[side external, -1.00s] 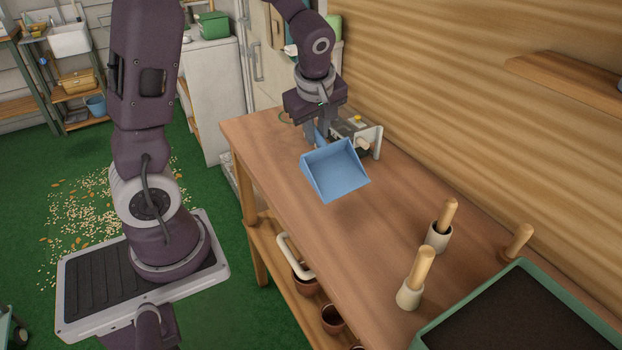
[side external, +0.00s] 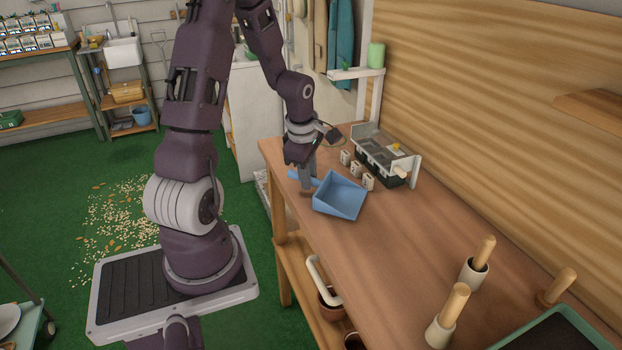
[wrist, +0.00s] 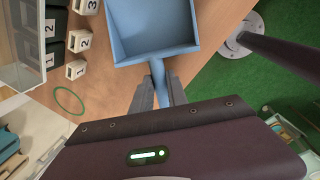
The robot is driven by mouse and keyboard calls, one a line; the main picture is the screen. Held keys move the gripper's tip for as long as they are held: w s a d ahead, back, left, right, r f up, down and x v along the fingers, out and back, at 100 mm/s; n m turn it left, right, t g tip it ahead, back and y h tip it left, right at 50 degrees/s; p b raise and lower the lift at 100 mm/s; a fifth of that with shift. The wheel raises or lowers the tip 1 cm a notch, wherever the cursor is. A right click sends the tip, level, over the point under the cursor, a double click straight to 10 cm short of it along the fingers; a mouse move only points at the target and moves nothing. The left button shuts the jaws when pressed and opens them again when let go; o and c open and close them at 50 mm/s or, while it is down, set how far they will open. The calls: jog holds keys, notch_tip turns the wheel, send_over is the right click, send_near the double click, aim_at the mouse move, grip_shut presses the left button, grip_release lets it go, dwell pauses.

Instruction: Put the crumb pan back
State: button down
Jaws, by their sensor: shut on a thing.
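The crumb pan, a blue scoop-shaped tray (side external: 340,196), is in my gripper (side external: 306,184) over the near left part of the wooden table. My gripper is shut on its blue handle (wrist: 175,88). In the wrist view the empty pan (wrist: 152,28) lies beyond my fingers (wrist: 162,88), its open side out of frame. I cannot tell whether the pan touches the table.
On the wooden table (side external: 330,245), a grey-white device (side external: 385,152) with black compartments stands behind the pan. Numbered white blocks (side external: 356,169) stand before it. Wooden-handled tools (side external: 449,318) stand nearer the camera. Seeds (side external: 125,215) are scattered on the green floor.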

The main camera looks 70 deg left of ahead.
jog(key=shift+f, duration=0.25)
jog(key=shift+f, duration=0.1)
jog(key=c, duration=1.3)
grip_release()
jog(key=v, duration=1.2)
jog(key=s+d+r+m+t, duration=0.1)
jog(key=s+d+r+m, duration=0.2)
jog(key=d+m, duration=0.4)
jog(key=s+d+r+m+t+h, duration=0.1)
jog(key=s+d+m, duration=0.3)
jog(key=d+m, duration=0.4)
jog(key=s+d+r+m+t, duration=0.1)
jog(key=s+d+r+m, duration=0.2)
jog(key=d+m, duration=0.4)
jog(key=r+m, duration=0.1)
jog(key=m, duration=0.3)
jog(key=shift+s+d+r+m+t+h, duration=0.15)
jog(key=shift+d+r+m+t+h, duration=0.15)
jog(key=shift+d+r+m+t, duration=0.1)
